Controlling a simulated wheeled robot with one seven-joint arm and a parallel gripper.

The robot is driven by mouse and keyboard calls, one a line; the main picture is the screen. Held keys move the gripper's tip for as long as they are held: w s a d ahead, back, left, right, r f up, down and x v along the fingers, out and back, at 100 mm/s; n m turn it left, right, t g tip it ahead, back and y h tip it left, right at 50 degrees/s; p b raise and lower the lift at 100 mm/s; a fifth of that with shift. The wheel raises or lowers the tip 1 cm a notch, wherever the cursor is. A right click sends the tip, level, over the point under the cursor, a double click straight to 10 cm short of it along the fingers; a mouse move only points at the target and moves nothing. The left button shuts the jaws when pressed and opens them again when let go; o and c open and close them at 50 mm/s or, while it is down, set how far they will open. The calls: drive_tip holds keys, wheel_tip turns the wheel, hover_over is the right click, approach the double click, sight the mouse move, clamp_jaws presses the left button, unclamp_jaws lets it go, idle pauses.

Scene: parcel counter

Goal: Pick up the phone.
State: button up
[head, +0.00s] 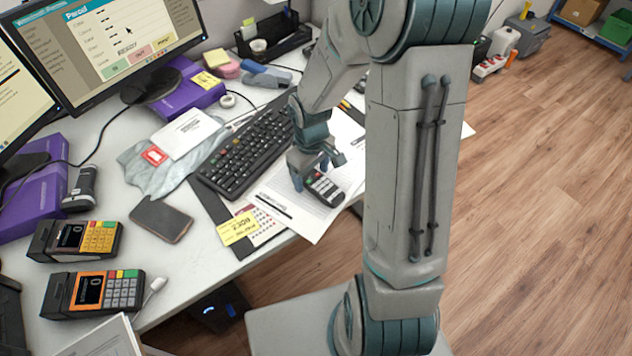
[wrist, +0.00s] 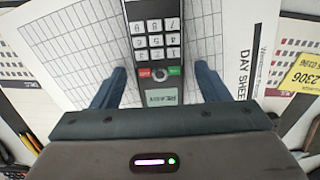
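A dark handset phone (head: 325,189) with pale keys lies on a printed sheet (head: 290,196) beside the keyboard. In the wrist view the phone (wrist: 157,40) shows its keypad, a red and a green button and a small lit screen, with its far end cut off by the frame. My gripper (head: 318,172) is just over it, open, pointing down. In the wrist view my gripper (wrist: 160,74) has one finger on each side of the phone, with a gap to both sides. Whether the fingertips touch the sheet cannot be told.
A keyboard (head: 245,153) lies left of my gripper. A dark flat slab like a smartphone (head: 161,219) and two card terminals (head: 86,238) (head: 93,294) are further left. Monitors stand behind.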

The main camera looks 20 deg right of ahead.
drive_tip(key=c, duration=1)
drive_tip(key=shift+r, duration=0.15)
drive_tip(key=shift+c, duration=0.2)
